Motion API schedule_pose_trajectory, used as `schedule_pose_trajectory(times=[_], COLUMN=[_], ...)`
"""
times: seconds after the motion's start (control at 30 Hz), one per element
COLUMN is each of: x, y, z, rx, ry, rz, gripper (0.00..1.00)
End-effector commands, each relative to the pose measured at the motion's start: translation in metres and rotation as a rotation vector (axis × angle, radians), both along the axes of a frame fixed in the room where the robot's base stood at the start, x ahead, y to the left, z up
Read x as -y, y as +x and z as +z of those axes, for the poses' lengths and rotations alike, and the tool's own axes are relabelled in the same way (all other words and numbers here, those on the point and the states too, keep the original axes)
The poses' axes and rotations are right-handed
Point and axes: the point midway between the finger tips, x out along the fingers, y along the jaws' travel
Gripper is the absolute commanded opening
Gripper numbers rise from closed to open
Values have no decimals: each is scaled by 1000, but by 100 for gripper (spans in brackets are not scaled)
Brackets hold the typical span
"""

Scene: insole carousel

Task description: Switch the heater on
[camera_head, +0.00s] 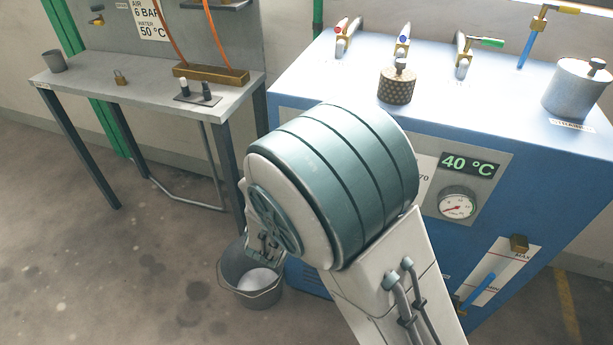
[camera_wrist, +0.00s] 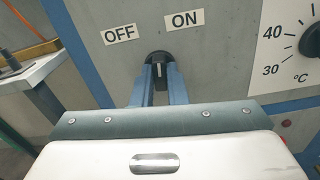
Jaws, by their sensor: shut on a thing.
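The heater's black rotary switch (camera_wrist: 158,57) is on the grey panel in the wrist view, below the OFF label (camera_wrist: 120,33) and the ON label (camera_wrist: 185,19). My gripper (camera_wrist: 160,73) is shut on the switch, one blue-grey finger on each side of it. A pale mark shows on the switch between the fingers; which label it points to is unclear. In the head view, my arm hides the switch and my gripper. The blue heater cabinet (camera_head: 500,110) carries a green display (camera_head: 469,165) reading 40 °C.
A temperature dial (camera_wrist: 313,43) is right of the switch in the wrist view. Taps and a metal pot (camera_head: 577,88) stand on the cabinet. A grey bucket (camera_head: 233,285) is on the floor beside it. A workbench (camera_head: 130,95) stands at left; floor before it is clear.

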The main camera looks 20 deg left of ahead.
Motion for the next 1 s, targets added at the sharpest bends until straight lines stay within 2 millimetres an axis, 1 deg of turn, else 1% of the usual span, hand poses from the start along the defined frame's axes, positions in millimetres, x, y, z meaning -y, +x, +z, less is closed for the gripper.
schedule_pose_trajectory(times=[0.03, 0.5, 0.73, 1.0], x=[0, 1, 1, 0], y=[0, 0, -1, -1], z=[-6, -7, -6, -3], rx=[3, 36, 45, 49], ry=[46, 460, 591, 667], rz=[0, 1, 1, 2], gripper=[0, 0, 0, 0])
